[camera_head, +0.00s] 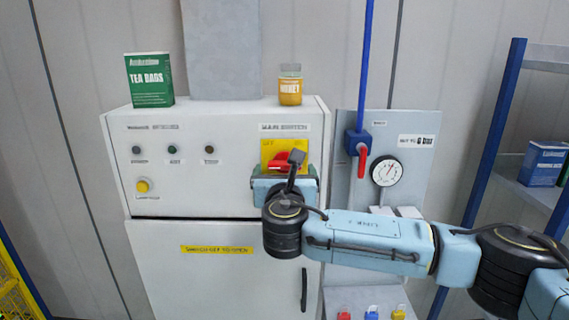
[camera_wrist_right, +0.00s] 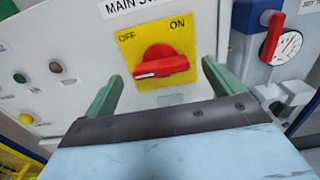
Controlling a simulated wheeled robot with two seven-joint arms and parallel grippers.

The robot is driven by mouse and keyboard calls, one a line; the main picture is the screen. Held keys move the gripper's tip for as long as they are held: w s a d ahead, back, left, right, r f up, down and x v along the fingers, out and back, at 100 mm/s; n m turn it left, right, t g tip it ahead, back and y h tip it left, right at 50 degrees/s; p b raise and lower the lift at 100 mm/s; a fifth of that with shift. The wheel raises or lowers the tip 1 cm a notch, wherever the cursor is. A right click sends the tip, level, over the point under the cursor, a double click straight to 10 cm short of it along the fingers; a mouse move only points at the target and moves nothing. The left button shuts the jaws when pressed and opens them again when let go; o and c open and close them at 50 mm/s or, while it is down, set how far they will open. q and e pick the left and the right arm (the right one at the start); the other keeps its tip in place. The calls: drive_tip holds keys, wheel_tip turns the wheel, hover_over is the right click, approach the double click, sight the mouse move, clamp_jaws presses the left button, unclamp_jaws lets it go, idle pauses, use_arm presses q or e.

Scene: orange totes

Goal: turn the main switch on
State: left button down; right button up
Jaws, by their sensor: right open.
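The main switch is a red rotary knob (camera_wrist_right: 161,63) on a yellow plate (camera_wrist_right: 180,36) marked OFF and ON. A white mark sits on the left part of the knob, which lies roughly level in the right wrist view. In the head view the knob (camera_head: 280,160) shows just above my right gripper (camera_head: 290,180), which partly covers the plate. In the wrist view my right gripper (camera_wrist_right: 163,88) is open, its two green fingers apart on either side below the knob. I see no contact with the knob. My left gripper is not in view.
The white cabinet (camera_head: 225,190) carries a tea bags box (camera_head: 149,80) and a honey jar (camera_head: 290,86) on top. To its right are a red valve handle (camera_head: 362,163) and a gauge (camera_head: 386,171). A blue-framed shelf (camera_head: 490,140) stands at the right.

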sight(285, 165)
drive_tip(key=shift+w, duration=1.3)
drive_tip(key=c, duration=1)
